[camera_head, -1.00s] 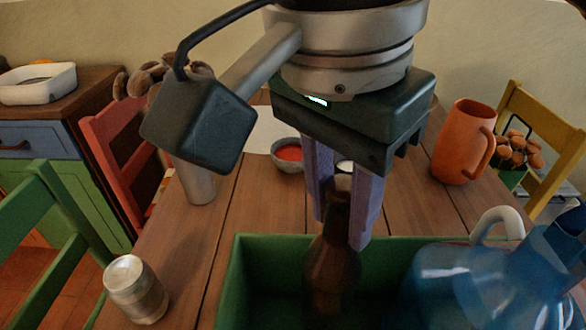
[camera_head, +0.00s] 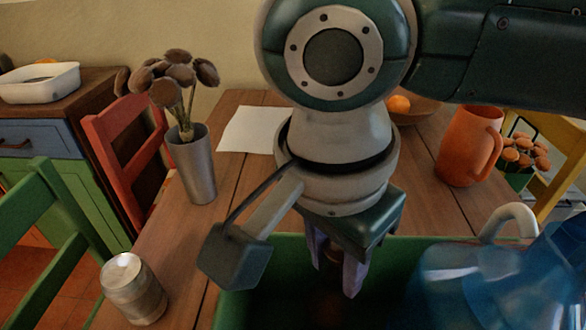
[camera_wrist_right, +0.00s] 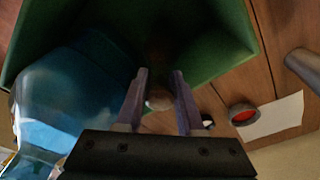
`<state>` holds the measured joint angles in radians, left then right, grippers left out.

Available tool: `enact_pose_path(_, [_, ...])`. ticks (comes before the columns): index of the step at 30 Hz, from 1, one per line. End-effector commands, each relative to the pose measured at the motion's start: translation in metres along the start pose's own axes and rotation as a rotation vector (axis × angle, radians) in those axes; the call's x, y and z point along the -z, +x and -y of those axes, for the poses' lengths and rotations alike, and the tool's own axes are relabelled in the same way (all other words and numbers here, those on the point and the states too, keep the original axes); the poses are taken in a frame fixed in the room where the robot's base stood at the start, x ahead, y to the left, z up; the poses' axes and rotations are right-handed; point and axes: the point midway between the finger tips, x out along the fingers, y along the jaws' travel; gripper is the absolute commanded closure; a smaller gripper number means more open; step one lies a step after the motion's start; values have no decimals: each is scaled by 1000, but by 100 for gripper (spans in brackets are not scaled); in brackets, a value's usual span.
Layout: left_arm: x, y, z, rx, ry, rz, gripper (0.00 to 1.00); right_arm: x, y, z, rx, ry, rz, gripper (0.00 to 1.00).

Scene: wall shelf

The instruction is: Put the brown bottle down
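The brown bottle (camera_head: 331,308) is low inside the green crate (camera_head: 234,290), very dim in the head view. In the right wrist view its round top (camera_wrist_right: 158,98) sits between my two purple fingers. My right gripper (camera_head: 337,275) points down into the crate, one finger on each side of the bottle's neck. It also shows in the right wrist view (camera_wrist_right: 160,72). I cannot tell whether the fingers press on the neck. Whether the bottle's base touches the crate floor is hidden. My left gripper is not in view.
A clear blue jug (camera_head: 465,285) stands at the crate's right side, close to the bottle. A metal can (camera_head: 134,290) and a grey vase (camera_head: 192,165) stand left of the crate. An orange pitcher (camera_head: 468,147) stands behind at right. White paper (camera_head: 250,130) lies behind.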

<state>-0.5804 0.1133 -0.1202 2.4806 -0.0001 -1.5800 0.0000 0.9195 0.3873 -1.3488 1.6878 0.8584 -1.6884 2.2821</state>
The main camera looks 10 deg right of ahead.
Motion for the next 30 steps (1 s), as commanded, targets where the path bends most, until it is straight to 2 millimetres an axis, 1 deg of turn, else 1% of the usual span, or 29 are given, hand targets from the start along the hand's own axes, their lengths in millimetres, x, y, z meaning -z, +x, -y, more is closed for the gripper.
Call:
enact_pose_path(1, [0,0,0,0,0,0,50,0,0,0,1,0,0,56])
enact_pose_path(6, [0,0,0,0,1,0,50,0,0,0,0,0,0,37])
enact_pose_path(7, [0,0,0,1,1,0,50,0,0,0,0,0,0,35])
enact_pose_path(13, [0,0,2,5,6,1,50,0,0,0,0,0,-1,35])
enact_pose_path(16, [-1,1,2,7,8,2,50,1,-4,0,1,0,-2,35])
enact_pose_path(20, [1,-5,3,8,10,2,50,0,-24,1,3,1,1,35])
enact_pose_path(27, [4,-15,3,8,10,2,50,0,-79,1,4,-1,2,35])
enact_pose_path(30, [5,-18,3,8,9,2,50,0,-99,1,4,0,2,35])
